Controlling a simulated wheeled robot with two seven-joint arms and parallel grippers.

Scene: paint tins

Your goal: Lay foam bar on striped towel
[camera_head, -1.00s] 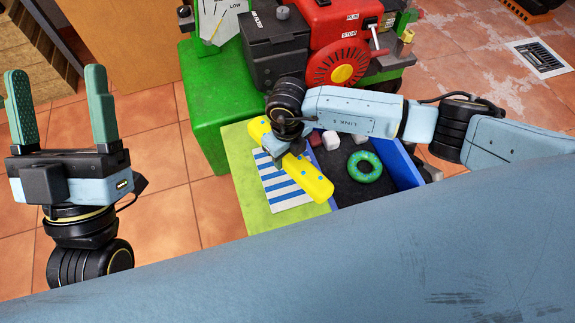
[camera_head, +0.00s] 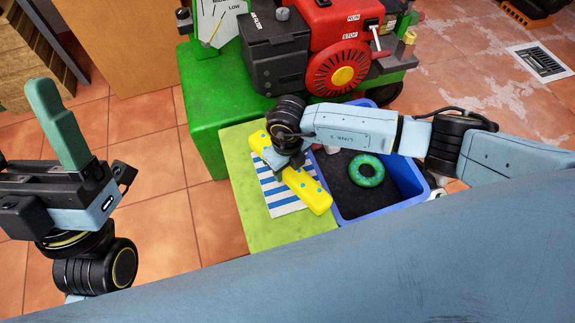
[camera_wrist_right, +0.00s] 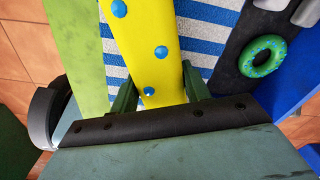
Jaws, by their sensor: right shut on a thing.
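The yellow foam bar (camera_head: 308,188) with blue dots is held over the blue-and-white striped towel (camera_head: 284,203), lying across it at a slant. In the right wrist view the bar (camera_wrist_right: 148,45) sits between the green fingers of my right gripper (camera_wrist_right: 160,98), which is shut on it. The towel (camera_wrist_right: 200,48) shows on both sides of the bar. I cannot tell whether the bar touches the towel. In the head view my right wrist hides part of the bar. My left gripper is at the left edge, away from the towel, with one green finger (camera_head: 58,125) clearly visible.
The towel lies on a light green surface (camera_head: 262,236). Right beside it is a blue bin (camera_head: 375,211) with a dark inside, holding a green ring (camera_head: 366,170). A green block (camera_head: 205,115) and a red and black machine (camera_head: 325,50) stand behind.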

